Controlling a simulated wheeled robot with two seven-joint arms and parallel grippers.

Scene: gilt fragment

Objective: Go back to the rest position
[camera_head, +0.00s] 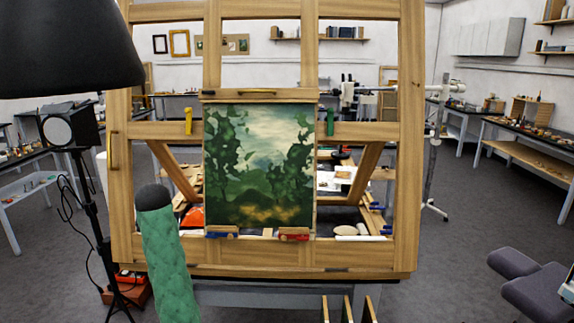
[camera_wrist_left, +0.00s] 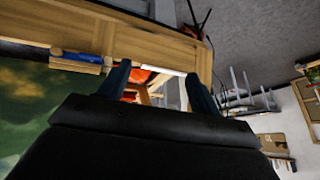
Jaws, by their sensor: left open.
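My left gripper (camera_wrist_left: 158,86) shows in the left wrist view, with its two dark fingers apart and nothing between them. Beyond the fingers are the wooden ledge of the easel (camera_wrist_left: 130,45) and something orange (camera_wrist_left: 140,90). The green painting (camera_wrist_left: 30,110) lies to the left in that view, with a blue clip (camera_wrist_left: 82,62) at its edge. In the head view the painting (camera_head: 258,165) stands upright on the easel (camera_head: 412,150). My right gripper is in neither view.
A green quilted shape with a dark end (camera_head: 165,250) rises in front of the easel's lower left. A large dark shape (camera_head: 65,45) and a lamp on a stand (camera_head: 72,125) are at left. A dark padded seat (camera_head: 535,285) is at lower right. Open floor (camera_head: 450,255) lies right of the easel.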

